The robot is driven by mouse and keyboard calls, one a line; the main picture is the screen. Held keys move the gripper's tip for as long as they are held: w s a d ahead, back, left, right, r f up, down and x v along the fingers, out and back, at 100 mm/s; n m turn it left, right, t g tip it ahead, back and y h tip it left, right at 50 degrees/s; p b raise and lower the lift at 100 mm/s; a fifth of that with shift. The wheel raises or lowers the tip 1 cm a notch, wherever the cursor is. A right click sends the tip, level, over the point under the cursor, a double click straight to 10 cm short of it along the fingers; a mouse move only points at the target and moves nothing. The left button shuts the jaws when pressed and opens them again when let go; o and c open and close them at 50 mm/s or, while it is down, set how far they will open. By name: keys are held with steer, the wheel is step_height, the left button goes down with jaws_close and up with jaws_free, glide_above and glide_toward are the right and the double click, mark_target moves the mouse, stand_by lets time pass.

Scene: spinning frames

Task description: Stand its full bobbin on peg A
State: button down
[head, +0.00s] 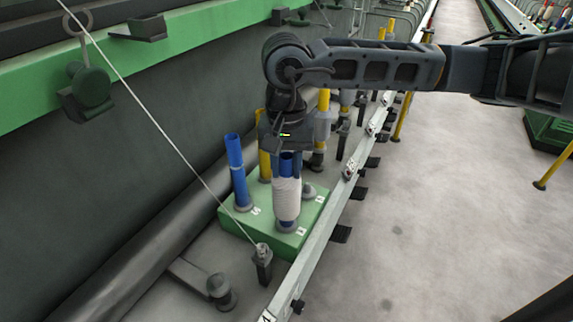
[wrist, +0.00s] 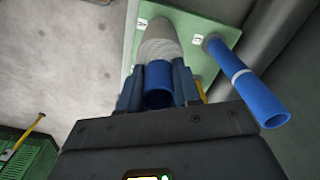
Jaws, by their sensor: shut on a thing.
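The full bobbin (head: 287,200), a blue tube wound with white yarn, is upright over the front of the green peg block (head: 263,238). Its lower end meets a grey round base there; I cannot tell whether it is fully seated. My gripper (head: 286,158) is shut on its bare blue top from above. In the wrist view the tube's open end (wrist: 159,88) sits between the fingers (wrist: 158,90), with the yarn beyond. White marks on the block are too small to read surely, so I cannot tell which peg is A. The bobbin hides its peg.
An empty blue tube (head: 238,170) stands on the block's left, and shows in the wrist view (wrist: 247,84). A yellow tube (head: 265,162) stands behind. A bare grey peg base (head: 309,190) is at the right. A white rail (head: 330,218) runs alongside; a thread (head: 165,133) slants down left.

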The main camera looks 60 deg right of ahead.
steer(key=c, duration=0.7)
jaws_free()
steer(key=shift+r+b, duration=0.3)
steer(key=shift+r, duration=3.6)
